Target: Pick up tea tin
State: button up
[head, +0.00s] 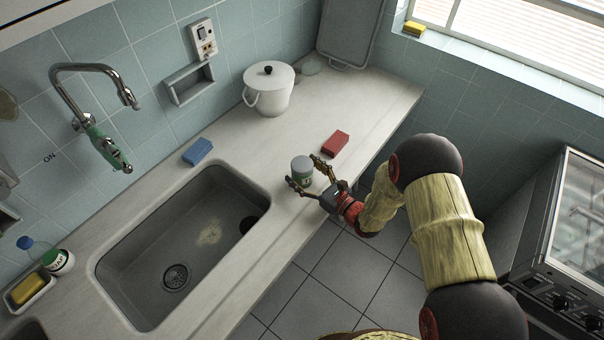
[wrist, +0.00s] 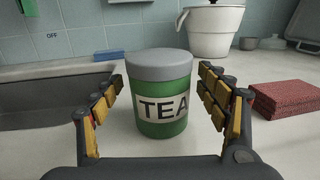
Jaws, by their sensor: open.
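The tea tin (wrist: 161,92) is a green cylinder with a grey lid and a white label reading TEA. It stands upright on the counter. The head view shows the tin (head: 301,169) near the counter's front edge, right of the sink. My gripper (wrist: 160,88) is open, with one finger on each side of the tin. In the wrist view a gap shows between each finger and the tin. The head view also shows my gripper (head: 304,171) reaching in from the front edge around the tin.
A red block (head: 335,143) lies close to the right finger. The sink basin (head: 150,240) opens to the left. A blue sponge (head: 197,152) lies behind the sink. A white lidded pot (head: 270,90) stands farther back. The counter between the pot and tin is clear.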

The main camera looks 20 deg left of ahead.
jog(key=shift+w+a, duration=0.25)
jog(key=shift+a, duration=0.1)
jog(key=shift+c, duration=1.1)
jog(key=c, duration=1.1)
jog(key=shift+r, duration=0.1)
jog(key=shift+c, duration=0.7)
